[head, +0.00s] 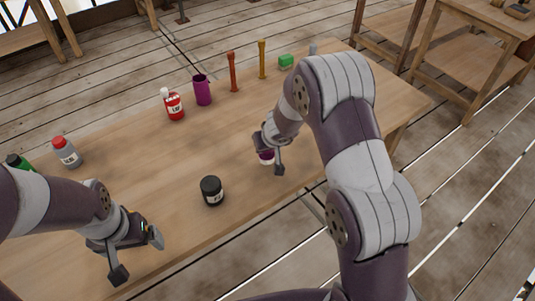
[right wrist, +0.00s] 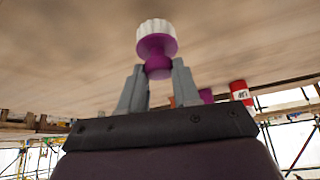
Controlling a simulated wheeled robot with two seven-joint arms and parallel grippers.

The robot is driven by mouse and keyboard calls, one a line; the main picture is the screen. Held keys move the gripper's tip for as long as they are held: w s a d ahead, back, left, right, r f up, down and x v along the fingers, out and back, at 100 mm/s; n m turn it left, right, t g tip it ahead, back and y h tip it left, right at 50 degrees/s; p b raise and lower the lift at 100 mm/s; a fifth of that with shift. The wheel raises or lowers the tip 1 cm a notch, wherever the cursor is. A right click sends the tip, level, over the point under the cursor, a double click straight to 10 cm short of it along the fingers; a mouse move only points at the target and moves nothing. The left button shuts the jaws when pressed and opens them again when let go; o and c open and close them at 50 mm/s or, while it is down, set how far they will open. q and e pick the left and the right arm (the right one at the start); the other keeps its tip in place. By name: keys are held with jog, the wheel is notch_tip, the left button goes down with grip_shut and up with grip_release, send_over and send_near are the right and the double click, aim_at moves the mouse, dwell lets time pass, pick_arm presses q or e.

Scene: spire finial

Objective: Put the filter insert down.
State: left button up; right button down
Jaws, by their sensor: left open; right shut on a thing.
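The filter insert (right wrist: 156,48) is purple with a white ribbed end, and its purple part is between the fingers of my right gripper (right wrist: 158,85). In the right wrist view its white end points away from the gripper, toward the wooden surface. In the head view the insert (head: 267,158) is partly hidden by my right gripper (head: 269,156), low over the table's right part. I cannot tell whether it touches the tabletop. My left gripper (head: 137,256) is open and empty over the table's near left part.
On the table (head: 135,152) stand a black jar (head: 211,191), a red bottle (head: 174,106), a purple cup (head: 202,90), a grey red-capped bottle (head: 66,152), orange (head: 233,72) and yellow-brown (head: 262,60) posts, and a green block (head: 286,62). The tabletop between the jar and the back row is clear.

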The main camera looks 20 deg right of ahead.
aim_at(268, 154)
jog(key=f+b, duration=0.2)
jog(key=f, duration=0.1)
jog(key=shift+s+f, duration=0.2)
jog(key=shift+f, duration=0.1)
jog(key=shift+w, duration=0.15)
jog(key=shift+f, duration=0.1)
jog(key=c, duration=1.2)
grip_release()
pick_arm(q)
notch_tip(268, 154, down, 4)
jog(key=shift+s+r, duration=0.1)
jog(key=shift+r, duration=0.15)
pick_arm(e)
jog(key=o, duration=0.4)
